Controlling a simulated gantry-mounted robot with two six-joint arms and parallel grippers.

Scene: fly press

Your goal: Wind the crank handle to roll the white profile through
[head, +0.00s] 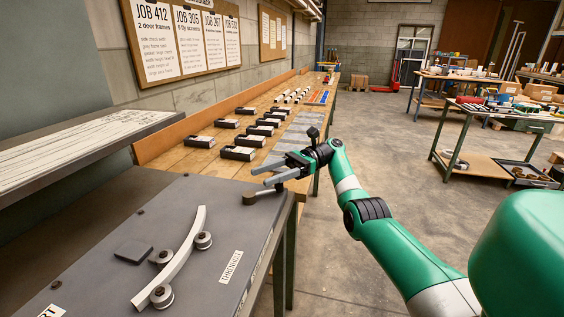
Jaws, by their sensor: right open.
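The white profile (182,254), a curved strip, lies on the dark grey bench top among three round rollers: one (203,240) on its right side, one (161,257) on its left and one (161,296) at its near end. My left gripper is out of view.
A flat dark block (133,251) lies left of the rollers. A label (230,267) is stuck on the bench top at right. Behind, a long wooden bench (198,159) carries several black boxes. Open floor lies to the right.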

